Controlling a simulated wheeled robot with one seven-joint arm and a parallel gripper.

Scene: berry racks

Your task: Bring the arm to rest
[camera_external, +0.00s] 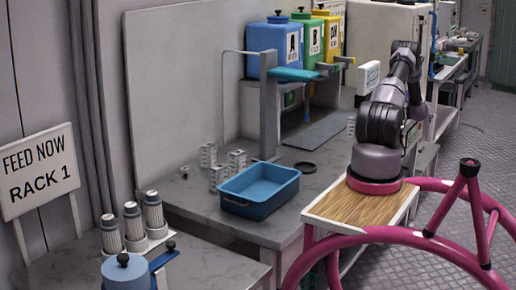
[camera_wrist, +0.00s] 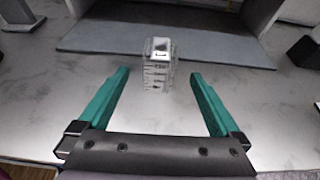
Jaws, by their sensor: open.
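My arm (camera_external: 380,120) stands on its base at the right in the external view, folded upward with its far end bent over toward the bench. The gripper itself is hidden behind the arm there. In the wrist view my gripper (camera_wrist: 158,98) is open, with its two green fingers wide apart and nothing between them. A small clear container with a label marked 1 (camera_wrist: 158,65) stands on the grey bench ahead of the fingertips, apart from them.
A blue tray (camera_external: 232,208) sits on the bench, with several small pale racks (camera_external: 208,155) behind it. Blue, green and yellow dispensers (camera_external: 275,42) stand on a shelf. A grey mat (camera_wrist: 100,40) lies beyond the container. A sign reads FEED NOW RACK 1 (camera_external: 38,172).

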